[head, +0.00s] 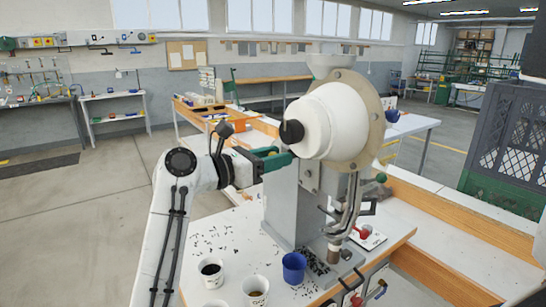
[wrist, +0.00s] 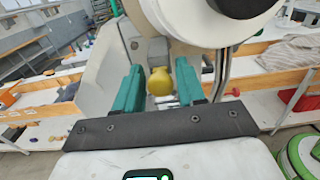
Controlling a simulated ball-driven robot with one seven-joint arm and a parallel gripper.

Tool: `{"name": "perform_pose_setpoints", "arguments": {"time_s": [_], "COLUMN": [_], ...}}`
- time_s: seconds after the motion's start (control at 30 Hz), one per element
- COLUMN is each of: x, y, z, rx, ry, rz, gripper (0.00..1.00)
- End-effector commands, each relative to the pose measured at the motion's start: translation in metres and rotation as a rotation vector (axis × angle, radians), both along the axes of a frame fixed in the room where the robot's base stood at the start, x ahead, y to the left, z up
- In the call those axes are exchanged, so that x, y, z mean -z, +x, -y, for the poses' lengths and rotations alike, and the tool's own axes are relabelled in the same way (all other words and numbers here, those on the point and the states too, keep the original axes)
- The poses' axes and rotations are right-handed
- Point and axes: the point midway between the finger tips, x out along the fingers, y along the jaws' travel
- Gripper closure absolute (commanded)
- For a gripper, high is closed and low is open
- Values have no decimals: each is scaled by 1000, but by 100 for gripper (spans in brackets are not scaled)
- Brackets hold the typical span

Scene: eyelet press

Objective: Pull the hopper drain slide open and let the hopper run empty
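The eyelet press has a white rounded hopper drum (head: 335,118) with a black knob (head: 291,132) on its face. The drum's underside (wrist: 185,15) fills the top of the wrist view. Below it, a yellow knob (wrist: 160,83) on a grey block (wrist: 157,50) appears to be the drain slide's handle. My gripper (head: 288,157) is just below the drum at the press's left side. In the wrist view my gripper (wrist: 159,68) is open, one green finger on each side of the knob, with narrow gaps showing. The head view hides the knob. The hopper's inside is not visible.
A blue cup (head: 294,268) and paper cups (head: 256,290) stand on the press table (head: 225,245), among scattered small dark pieces. The grey press column (head: 285,205) stands close to my gripper. Bent metal tubes (head: 350,205) run down the right. A grey crate (head: 510,140) is far right.

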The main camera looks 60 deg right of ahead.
Motion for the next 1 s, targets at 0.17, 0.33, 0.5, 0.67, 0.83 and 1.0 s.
{"name": "perform_pose_setpoints", "arguments": {"time_s": [0.17,0.33,0.5,0.67,0.83,1.0], "x": [0,0,0,0,2,5], "y": [0,0,0,0,2,12], "z": [0,0,0,0,-3,-16], "rx": [0,0,-1,-1,-2,-7], "ry": [0,0,0,0,0,1], "rz": [0,0,0,0,0,1], "gripper": [78,94,100,100,100,100]}}
